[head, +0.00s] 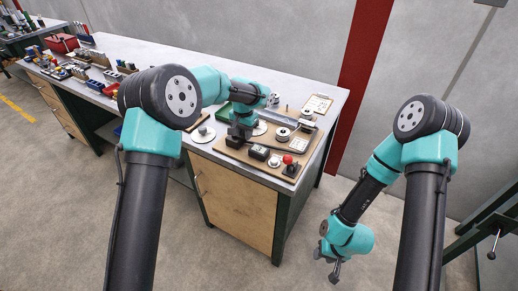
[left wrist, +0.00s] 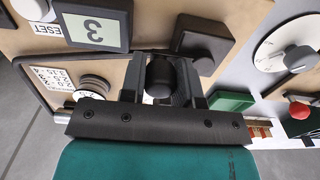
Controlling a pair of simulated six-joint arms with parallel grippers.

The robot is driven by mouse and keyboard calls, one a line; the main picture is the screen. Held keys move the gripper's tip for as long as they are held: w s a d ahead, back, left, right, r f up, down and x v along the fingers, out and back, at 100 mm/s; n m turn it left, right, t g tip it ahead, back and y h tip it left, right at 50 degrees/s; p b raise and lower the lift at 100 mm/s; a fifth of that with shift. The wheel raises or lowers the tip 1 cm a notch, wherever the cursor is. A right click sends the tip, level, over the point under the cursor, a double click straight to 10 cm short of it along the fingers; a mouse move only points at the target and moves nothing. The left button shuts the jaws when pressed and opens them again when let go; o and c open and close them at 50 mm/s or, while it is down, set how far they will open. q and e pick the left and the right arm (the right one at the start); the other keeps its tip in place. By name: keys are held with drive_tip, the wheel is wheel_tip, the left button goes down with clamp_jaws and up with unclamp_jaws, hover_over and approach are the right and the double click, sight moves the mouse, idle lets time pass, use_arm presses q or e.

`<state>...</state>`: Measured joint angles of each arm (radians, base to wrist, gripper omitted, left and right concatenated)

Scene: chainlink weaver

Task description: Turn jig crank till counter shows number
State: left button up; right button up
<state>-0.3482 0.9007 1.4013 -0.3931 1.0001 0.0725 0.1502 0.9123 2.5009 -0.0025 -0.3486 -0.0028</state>
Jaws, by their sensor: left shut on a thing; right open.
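The jig is a tan board (head: 230,153) with fittings on the near right corner of the bench. Its counter (head: 259,152) is a small dark box. In the left wrist view the counter (left wrist: 90,30) stands upside down and appears to read 3. My left gripper (head: 236,138) is over the board beside the counter. In the left wrist view its fingers are shut around the black crank knob (left wrist: 160,76). A dark block (left wrist: 204,44) lies just past the knob; most of the crank is hidden. My right gripper (head: 335,274) is open and empty, low over the floor, off the bench.
A white dial (left wrist: 285,45) stands near the knob. Bins and tools crowd the bench's far left.

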use_arm(q)
drive_tip(key=shift+s, duration=0.1)
drive_tip(key=shift+s+a, duration=0.75)
drive_tip(key=shift+a, duration=0.1)
drive_tip(key=shift+s+a, duration=0.15)
drive_tip(key=shift+a, duration=0.35)
drive_tip(key=shift+s+a, duration=0.15)
drive_tip(key=shift+a, duration=0.55)
drive_tip(key=shift+w+a, duration=0.15)
drive_tip(key=shift+a, duration=0.4)
drive_tip(key=shift+w+a, duration=0.15)
drive_tip(key=shift+a, duration=0.4)
